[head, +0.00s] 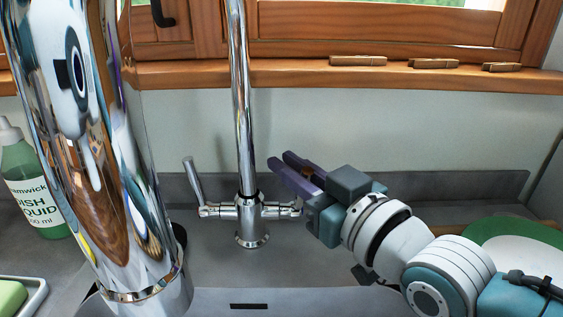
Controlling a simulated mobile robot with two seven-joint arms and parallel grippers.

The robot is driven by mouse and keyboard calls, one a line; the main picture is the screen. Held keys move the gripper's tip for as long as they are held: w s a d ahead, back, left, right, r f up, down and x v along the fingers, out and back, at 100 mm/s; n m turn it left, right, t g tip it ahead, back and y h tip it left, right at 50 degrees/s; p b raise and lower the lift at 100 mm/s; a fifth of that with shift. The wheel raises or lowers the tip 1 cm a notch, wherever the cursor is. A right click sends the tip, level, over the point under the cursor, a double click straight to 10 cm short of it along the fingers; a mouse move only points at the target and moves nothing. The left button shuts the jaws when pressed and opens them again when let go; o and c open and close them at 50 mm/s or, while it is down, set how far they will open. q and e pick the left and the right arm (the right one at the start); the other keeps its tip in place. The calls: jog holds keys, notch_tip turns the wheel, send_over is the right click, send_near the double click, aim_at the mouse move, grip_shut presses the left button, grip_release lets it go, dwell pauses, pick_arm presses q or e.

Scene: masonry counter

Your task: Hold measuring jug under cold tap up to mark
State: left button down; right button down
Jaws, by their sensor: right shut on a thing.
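The chrome mixer tap (247,215) stands at the back of the sink, its tall neck rising out of view. Its large chrome spout end (120,190) hangs close to the camera at left; no water shows at it. The left lever (193,180) points up, tilted left. The right side, the cold tap (297,208), has a bluish tip. My right gripper (279,160) reaches in from the right and is shut at the cold lever, which its purple fingers mostly hide. The measuring jug and my left gripper are not in view.
A green dish liquid bottle (40,195) stands at left, partly behind the spout. A green sponge (10,298) lies in a white dish (36,296). A green and white round thing (520,242) is behind my right arm. Small wooden pieces (357,60) lie on the windowsill.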

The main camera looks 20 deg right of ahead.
pick_arm(q)
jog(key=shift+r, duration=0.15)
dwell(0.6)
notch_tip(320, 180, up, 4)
jog(key=p, duration=0.3)
jog(key=shift+p, duration=0.4)
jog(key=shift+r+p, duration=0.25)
jog(key=shift+p, duration=0.15)
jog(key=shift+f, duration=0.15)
pick_arm(e)
jog(key=g, duration=0.1)
jog(key=w+m+g, duration=0.1)
jog(key=shift+w+d+f+m+g+h, duration=0.3)
jog(key=shift+w+m+g, duration=0.1)
jog(key=c, duration=0.9)
grip_release()
jog(key=shift+o, duration=0.2)
jog(key=shift+r, duration=0.1)
pick_arm(q)
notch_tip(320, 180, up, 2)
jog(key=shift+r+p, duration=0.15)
jog(key=shift+p, duration=0.9)
pick_arm(e)
jog(key=v, duration=1.2)
